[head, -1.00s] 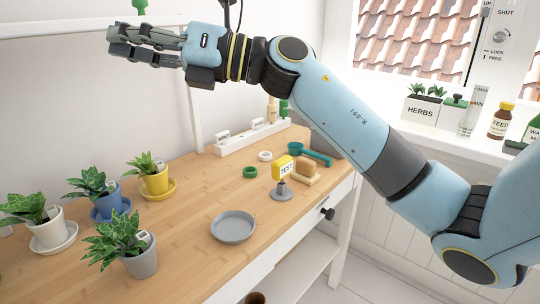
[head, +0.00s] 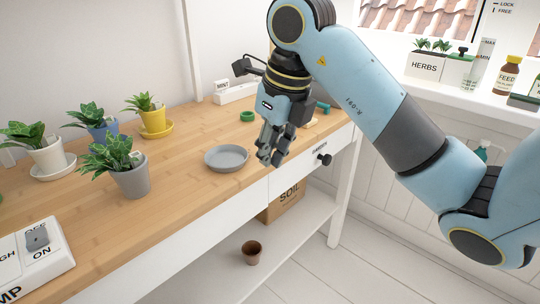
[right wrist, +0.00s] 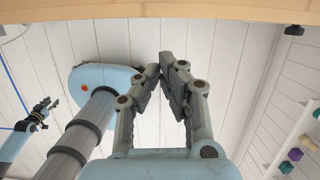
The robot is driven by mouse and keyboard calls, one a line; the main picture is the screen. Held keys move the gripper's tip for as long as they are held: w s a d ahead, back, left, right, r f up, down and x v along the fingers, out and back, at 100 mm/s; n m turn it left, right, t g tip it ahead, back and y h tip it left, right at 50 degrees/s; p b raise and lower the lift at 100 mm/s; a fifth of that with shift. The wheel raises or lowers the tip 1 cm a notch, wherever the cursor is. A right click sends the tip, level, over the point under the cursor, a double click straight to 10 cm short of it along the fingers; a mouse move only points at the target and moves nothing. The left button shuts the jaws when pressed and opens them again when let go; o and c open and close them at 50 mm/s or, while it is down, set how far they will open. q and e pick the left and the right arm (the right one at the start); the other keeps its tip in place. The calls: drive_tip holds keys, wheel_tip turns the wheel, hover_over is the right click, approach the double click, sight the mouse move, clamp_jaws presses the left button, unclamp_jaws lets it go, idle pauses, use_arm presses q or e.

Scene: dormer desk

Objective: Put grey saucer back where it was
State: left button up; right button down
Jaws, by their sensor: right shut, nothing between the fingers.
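The grey saucer (head: 227,158) lies flat and empty on the wooden desk, near its front edge. The grey pot (head: 131,183) with a leafy plant stands on bare wood to its left. My right gripper (head: 268,160) points down just right of the saucer, close to the desk's front edge, its fingers shut and empty; I cannot tell its exact gap from the saucer. The right wrist view shows its fingertips together (right wrist: 168,62). My left gripper (right wrist: 42,112) shows small at the left of that view; its jaw state is unclear.
A white pot (head: 49,158), a blue pot (head: 103,130) and a yellow pot (head: 153,121) stand at the back left. A green ring (head: 247,116) lies behind the saucer. A switch panel (head: 35,262) is at front left. Wood between saucer and grey pot is clear.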

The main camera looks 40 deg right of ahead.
sight(247, 176)
use_arm(q)
drive_tip(key=shift+s+f+b, duration=0.3)
drive_tip(key=shift+f+b, duration=0.15)
drive_tip(key=shift+f, duration=0.3)
drive_tip(key=shift+s+f+b, duration=0.25)
drive_tip(key=shift+f+b, duration=0.15)
drive_tip(key=shift+f, duration=0.3)
use_arm(e)
drive_tip(key=shift+w+a+f, duration=0.15)
drive_tip(key=shift+w+f, duration=1.1)
drive_tip(key=shift+w, duration=0.05)
drive_tip(key=shift+w+a+f, duration=0.15)
drive_tip(key=shift+w+f, duration=1.1)
drive_tip(key=shift+w, duration=0.05)
drive_tip(key=shift+d, duration=0.1)
